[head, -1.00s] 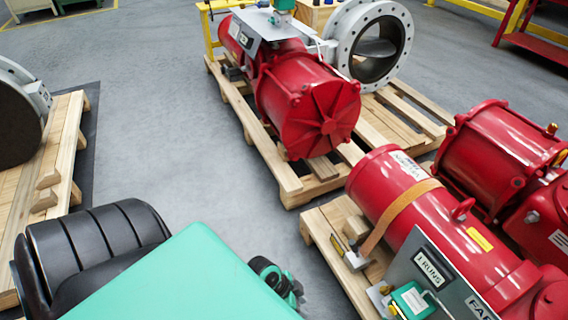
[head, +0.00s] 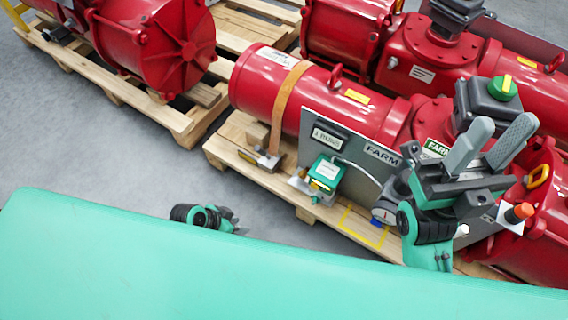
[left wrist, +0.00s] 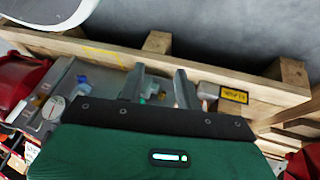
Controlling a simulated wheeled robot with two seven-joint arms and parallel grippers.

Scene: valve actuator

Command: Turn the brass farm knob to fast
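The FARM panel (head: 345,155) is a grey plate in front of a red actuator (head: 330,95). I cannot make out a brass knob for certain; part of the panel's right side is hidden by my right gripper (head: 505,128). That gripper's two grey fingers are apart, with nothing seen between them.
A green knob with a yellow bar (head: 503,88) sits on a black box behind my right gripper. An orange-topped button (head: 519,212) is to its right. The wooden pallet (head: 225,150) edges the panel. Clear grey floor (head: 90,150) lies to the left.

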